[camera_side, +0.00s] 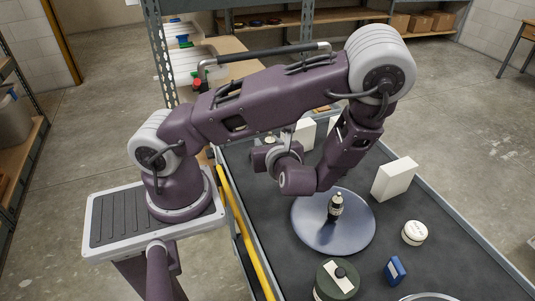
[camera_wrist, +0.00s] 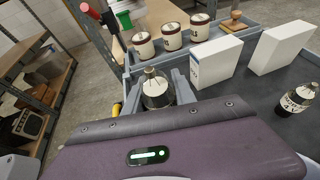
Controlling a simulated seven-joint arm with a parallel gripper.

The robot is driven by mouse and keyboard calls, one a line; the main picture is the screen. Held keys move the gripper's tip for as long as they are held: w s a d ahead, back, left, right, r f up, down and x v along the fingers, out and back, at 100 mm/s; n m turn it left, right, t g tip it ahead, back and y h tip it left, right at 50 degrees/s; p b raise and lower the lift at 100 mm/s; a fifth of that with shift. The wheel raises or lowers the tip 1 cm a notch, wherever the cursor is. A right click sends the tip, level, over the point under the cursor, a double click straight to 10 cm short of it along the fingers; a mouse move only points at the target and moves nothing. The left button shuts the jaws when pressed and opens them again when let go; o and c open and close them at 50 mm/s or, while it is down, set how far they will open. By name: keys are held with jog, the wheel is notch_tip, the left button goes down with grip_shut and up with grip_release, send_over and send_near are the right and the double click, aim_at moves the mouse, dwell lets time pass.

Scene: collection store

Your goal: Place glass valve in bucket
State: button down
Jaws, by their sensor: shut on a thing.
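My gripper (camera_wrist: 157,92) is shut on a small glass piece with a pale label and a metal-looking top (camera_wrist: 155,88), which I take to be the glass valve. It sits upright between the two grey fingers in the wrist view. In the side view my gripper (camera_side: 268,143) is above the left part of the dark bench, partly hidden by my wrist, and the held piece is hard to make out. I cannot say for sure which container is the bucket; a green-and-white vessel (camera_wrist: 125,14) shows at the top of the wrist view.
A round grey plate (camera_side: 308,230) carries a dark labelled bottle (camera_side: 335,207). White boxes (camera_side: 394,179), a white round tin (camera_side: 415,232), a dark green container (camera_side: 336,280) and a blue object (camera_side: 395,271) stand on the bench. Several labelled jars (camera_wrist: 172,36) stand beyond the gripper.

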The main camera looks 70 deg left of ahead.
notch_tip(320, 180, up, 13)
jog(key=h, duration=0.2)
jog(key=w+d+f+g+h, duration=0.1)
jog(key=w+d+f+h, duration=0.15)
jog(key=d, duration=0.75)
jog(key=w+d+f+g+h, duration=0.2)
jog(key=d+f+h, duration=0.1)
jog(key=d, duration=0.6)
jog(key=w+d+f+g+h, duration=0.1)
jog(key=w+d+f+h, duration=0.15)
jog(key=d, duration=0.75)
jog(key=s+d+r+n+h, duration=0.1)
jog(key=d+r+h, duration=0.3)
jog(key=d, duration=0.9)
jog(key=s+d+r+n+h, duration=0.1)
jog(key=d+r+h, duration=0.3)
jog(key=d, duration=0.8)
notch_tip(320, 180, down, 15)
jog(key=shift+d, duration=0.25)
jog(key=shift+w, duration=0.1)
